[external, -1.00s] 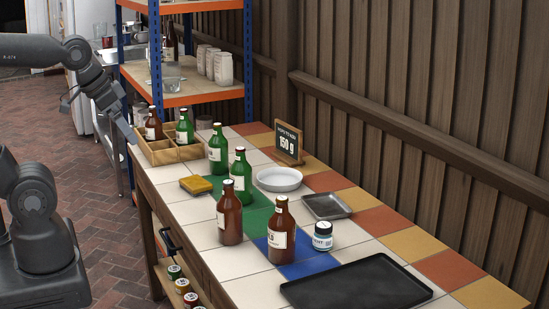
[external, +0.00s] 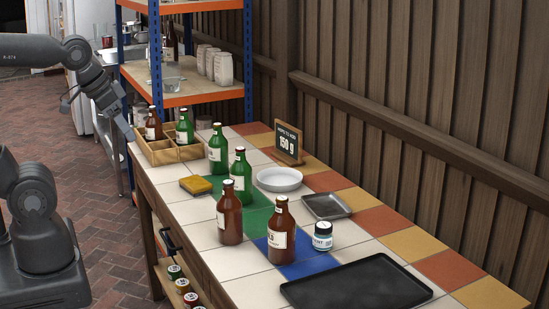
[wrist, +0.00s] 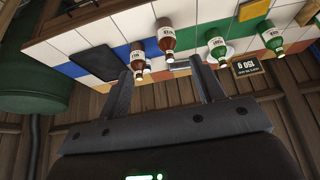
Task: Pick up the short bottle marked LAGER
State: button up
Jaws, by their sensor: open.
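Two brown bottles stand on the tiled table, one at the blue tiles (external: 281,235) and one just left of it (external: 229,215). Two green bottles (external: 217,152) (external: 240,182) stand farther back. A brown bottle (external: 153,126) and a green bottle (external: 184,129) stand in the wooden crate. Labels are too small to read surely, so I cannot tell which is LAGER. My gripper (external: 131,138) is by the crate's left side in the external view. In the wrist view my gripper (wrist: 161,66) is open and empty, with brown bottles (wrist: 137,60) (wrist: 165,42) beyond its fingers.
The wooden crate (external: 157,157) has dividers. A shelf rack (external: 205,97) stands behind; a wooden wall (external: 420,100) borders the right.

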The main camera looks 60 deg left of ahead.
jog(key=shift+c, duration=0.6)
jog(key=shift+w, duration=0.1)
jog(key=w+a+r+n+y, duration=0.1)
jog(key=w+a+r, duration=0.15)
jog(key=w, duration=0.35)
jog(key=w+a+r, duration=0.2)
jog(key=w+a, duration=0.2)
jog(key=w, duration=0.3)
jog(key=n+g+y, duration=0.1)
jog(key=n+g, duration=0.1)
jog(key=n, duration=0.3)
send_over(217, 124)
jog(key=s+d, duration=0.1)
jog(key=s, duration=0.2)
notch_tip(217, 124, down, 15)
jog(key=x, duration=0.9)
jog(key=shift+w+d+f, duration=0.1)
jog(key=shift+w+f, duration=0.1)
jog(key=shift+f, duration=0.15)
jog(key=shift+c, duration=0.3)
